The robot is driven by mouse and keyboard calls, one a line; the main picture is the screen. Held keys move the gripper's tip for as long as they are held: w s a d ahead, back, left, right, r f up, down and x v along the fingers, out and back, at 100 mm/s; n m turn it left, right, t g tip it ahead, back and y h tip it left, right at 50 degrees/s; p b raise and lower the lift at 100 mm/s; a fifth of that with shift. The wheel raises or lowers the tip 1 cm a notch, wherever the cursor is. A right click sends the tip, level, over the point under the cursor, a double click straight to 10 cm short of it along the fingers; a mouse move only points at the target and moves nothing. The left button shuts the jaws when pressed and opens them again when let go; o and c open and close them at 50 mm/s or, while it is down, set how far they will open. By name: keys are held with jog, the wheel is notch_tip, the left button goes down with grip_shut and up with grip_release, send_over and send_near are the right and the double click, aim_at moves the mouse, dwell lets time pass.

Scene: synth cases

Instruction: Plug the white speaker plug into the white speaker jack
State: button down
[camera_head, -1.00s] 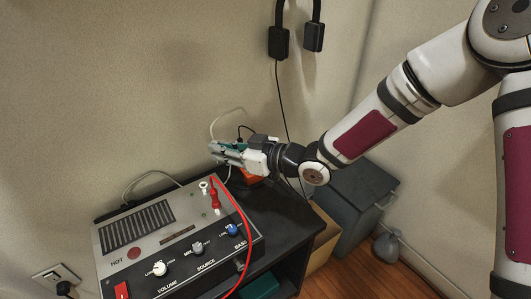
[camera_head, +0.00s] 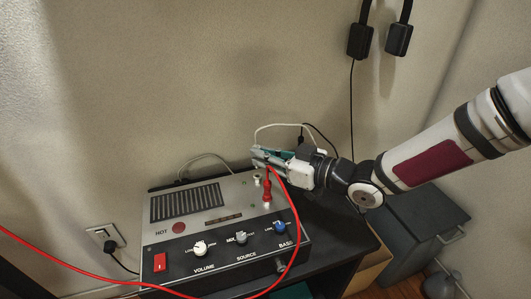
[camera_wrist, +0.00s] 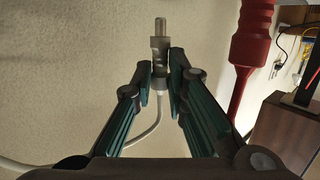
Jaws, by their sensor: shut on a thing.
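My gripper (camera_head: 264,157) is above the back right part of the grey speaker box (camera_head: 190,235). In the wrist view its fingers (camera_wrist: 160,75) are shut on the white plug (camera_wrist: 160,45), whose metal tip points away from my palm. A white cable (camera_wrist: 150,135) trails from the plug back past the fingers. The white jack (camera_head: 257,181) is a small pale ring on the box top, just below the fingertips, with a gap between. A red plug (camera_head: 267,188) stands upright in its jack beside it. It also shows in the wrist view (camera_wrist: 253,40), close right of my fingers.
A red cable (camera_head: 292,240) loops from the red plug over the box front and off to the left. Knobs and a red switch (camera_head: 160,262) line the box front. The wall is close behind. Black plugs (camera_head: 361,40) hang at upper right.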

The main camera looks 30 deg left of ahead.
jog(key=shift+f+b, duration=0.4)
jog(key=shift+f, duration=0.3)
jog(key=shift+f+b, duration=0.8)
jog(key=shift+f, duration=0.55)
dwell(1.4)
jog(key=c, duration=1.5)
grip_release()
jog(key=d, duration=0.4)
jog(key=d+r, duration=0.1)
jog(key=d, duration=0.3)
jog(key=d+r, duration=0.1)
jog(key=d, duration=0.3)
jog(key=shift+s+r, duration=0.1)
jog(key=shift+s, duration=0.25)
jog(key=shift+w, duration=0.1)
